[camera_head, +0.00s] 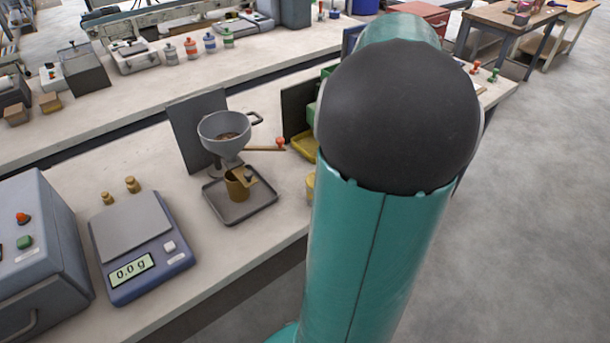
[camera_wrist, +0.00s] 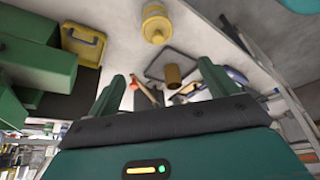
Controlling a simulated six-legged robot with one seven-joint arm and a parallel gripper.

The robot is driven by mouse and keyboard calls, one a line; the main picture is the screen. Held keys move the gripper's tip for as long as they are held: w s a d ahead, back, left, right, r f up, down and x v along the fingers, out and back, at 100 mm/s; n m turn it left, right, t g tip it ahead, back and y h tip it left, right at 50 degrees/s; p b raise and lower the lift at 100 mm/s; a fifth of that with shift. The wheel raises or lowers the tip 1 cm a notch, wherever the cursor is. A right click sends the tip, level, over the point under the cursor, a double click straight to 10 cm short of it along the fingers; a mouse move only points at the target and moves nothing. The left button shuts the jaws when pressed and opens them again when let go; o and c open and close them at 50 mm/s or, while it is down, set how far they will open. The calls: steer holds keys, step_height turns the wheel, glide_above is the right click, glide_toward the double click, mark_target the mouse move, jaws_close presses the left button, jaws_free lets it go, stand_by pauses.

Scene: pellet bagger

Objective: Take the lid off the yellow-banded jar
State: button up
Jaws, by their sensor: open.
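A yellow jar-like object (camera_wrist: 155,24) with a narrower top stands on the bench in the wrist view, beyond my fingertips. I cannot make out a separate band or lid edge on it. In the head view, a yellow sliver (camera_head: 310,186) beside my arm may be the same object; the rest is hidden. My gripper (camera_wrist: 167,76) is open, with its two green fingers apart and nothing held between them. It is apart from the yellow object. In the head view my arm hides my gripper.
A grey tray (camera_head: 255,203) holds a brass cup (camera_head: 236,190) under a grey funnel (camera_head: 224,128). A scale (camera_head: 137,235) and grey box (camera_head: 38,250) stand left. A yellow bin (camera_head: 304,146) lies by my arm. Several colour-banded jars (camera_head: 210,43) stand on the back bench.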

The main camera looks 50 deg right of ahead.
steer(key=x, duration=0.8)
steer(key=shift+s+f, duration=0.2)
steer(key=shift+f, duration=0.1)
steer(key=x, duration=0.5)
steer(key=shift+w+d, duration=0.1)
steer(key=shift+d, duration=0.15)
steer(key=c, duration=1)
